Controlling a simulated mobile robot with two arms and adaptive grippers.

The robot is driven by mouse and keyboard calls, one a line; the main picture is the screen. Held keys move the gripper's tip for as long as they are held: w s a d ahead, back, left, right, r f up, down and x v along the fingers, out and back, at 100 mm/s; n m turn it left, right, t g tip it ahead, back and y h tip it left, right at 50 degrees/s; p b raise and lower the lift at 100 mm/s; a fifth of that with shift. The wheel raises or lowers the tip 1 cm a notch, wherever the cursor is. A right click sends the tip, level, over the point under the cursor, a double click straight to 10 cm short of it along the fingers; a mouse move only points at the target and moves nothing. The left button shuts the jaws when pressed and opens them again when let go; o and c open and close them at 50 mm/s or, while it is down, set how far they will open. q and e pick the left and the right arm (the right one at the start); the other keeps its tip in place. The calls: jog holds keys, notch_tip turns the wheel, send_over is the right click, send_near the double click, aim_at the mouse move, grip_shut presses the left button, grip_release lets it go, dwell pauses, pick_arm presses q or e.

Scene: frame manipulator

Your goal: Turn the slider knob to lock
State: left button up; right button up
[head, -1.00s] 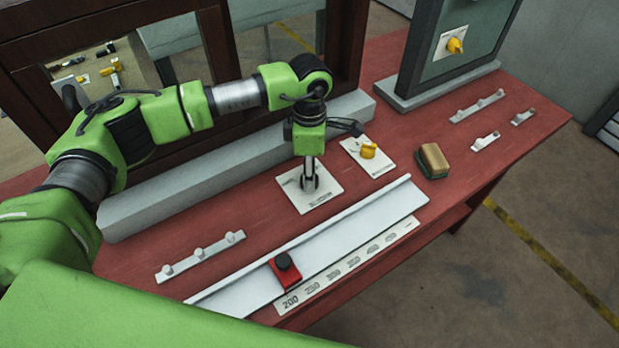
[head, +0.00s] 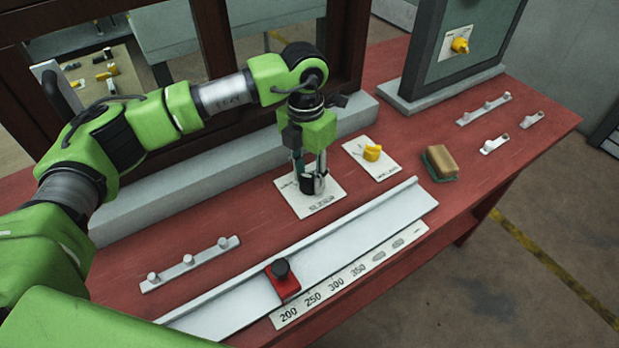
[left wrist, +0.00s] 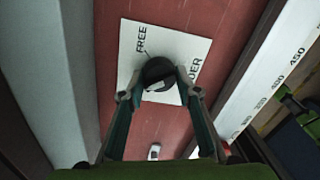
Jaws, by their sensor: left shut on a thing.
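The slider knob is black and round and sits on a white plate (head: 323,205) on the red table; the knob (left wrist: 160,72) shows well in the left wrist view. The plate (left wrist: 190,48) carries the word FREE near the knob and a partly covered label ending in DER. My left gripper (head: 313,184) points straight down over the plate. In the left wrist view its two fingers (left wrist: 160,88) are shut on the knob, one on each side. A light pointer mark shows on the knob. The lock label cannot be made out. My right gripper is not in view.
A yellow knob on a second plate (head: 387,168) is just right of my left gripper. A sponge (head: 441,163) lies further right. In front is a white rail (head: 350,236) with a red slider (head: 283,283) and a number scale (head: 345,281). A grey beam (head: 200,180) runs behind.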

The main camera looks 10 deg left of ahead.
aim_at(306, 175)
pick_arm(q)
jog(key=shift+w+n+b, duration=0.1)
jog(key=shift+n+b, duration=0.2)
jog(key=shift+n, duration=0.5)
jog(key=o, duration=1.1)
jog(key=shift+a, duration=0.1)
notch_tip(306, 175, up, 12)
jog(key=shift+a, duration=0.25)
